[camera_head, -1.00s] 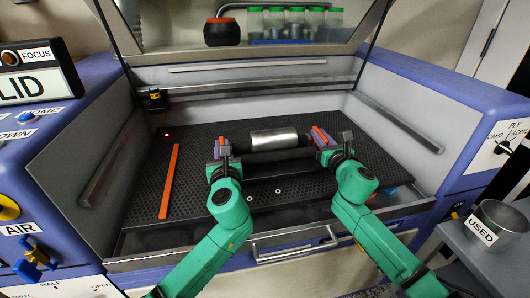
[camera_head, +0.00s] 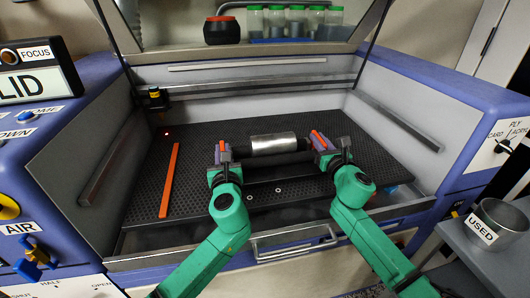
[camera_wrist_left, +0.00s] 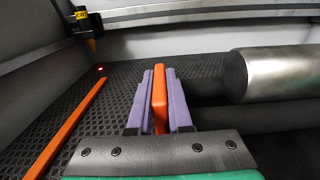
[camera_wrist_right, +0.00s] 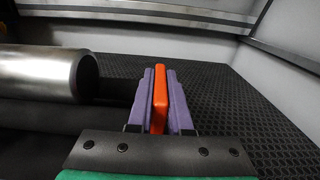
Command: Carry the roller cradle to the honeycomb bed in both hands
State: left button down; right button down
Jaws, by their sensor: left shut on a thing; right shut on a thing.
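The roller cradle, with dark rollers (camera_head: 262,158) and an orange handle at each end, is over the honeycomb bed (camera_head: 300,205) inside the machine. A silver metal cylinder (camera_head: 273,143) lies on its rollers. My left gripper (camera_head: 222,158) is shut on the cradle's left orange handle (camera_wrist_left: 159,98). My right gripper (camera_head: 322,146) is shut on its right orange handle (camera_wrist_right: 159,98). The purple finger pads flank each handle in the wrist views. I cannot tell whether the cradle's underside touches the bed.
An orange strip (camera_head: 169,181) lies on the bed at the left. Two small pale rings (camera_head: 278,190) lie in front of the cradle. A nozzle (camera_head: 155,97) hangs at the back left. Side walls and the front rail (camera_head: 200,248) bound the bed. A cup marked USED (camera_head: 498,224) stands at the right.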

pick_arm(q)
jog(key=shift+a+f, duration=0.15)
jog(key=shift+f, duration=0.45)
pick_arm(e)
jog(key=shift+d+f, duration=0.25)
jog(key=shift+f, duration=0.35)
pick_arm(q)
jog(key=c, duration=0.8)
grip_release()
jog(key=shift+c, duration=0.2)
jog(key=shift+o, duration=0.4)
pick_arm(e)
jog(key=shift+r, duration=0.15)
jog(key=shift+a, duration=0.1)
pick_arm(q)
jog(key=shift+f, duration=0.2)
pick_arm(e)
jog(key=c, duration=0.8)
grip_release()
jog(key=shift+f, duration=0.25)
jog(key=shift+c, duration=0.2)
pick_arm(q)
jog(key=shift+s+r, duration=0.1)
jog(key=shift+s, duration=0.05)
pick_arm(e)
jog(key=shift+o, duration=0.4)
jog(key=shift+s+a+r, duration=0.1)
jog(key=shift+s, duration=0.05)
pick_arm(q)
jog(key=shift+v, duration=4.55)
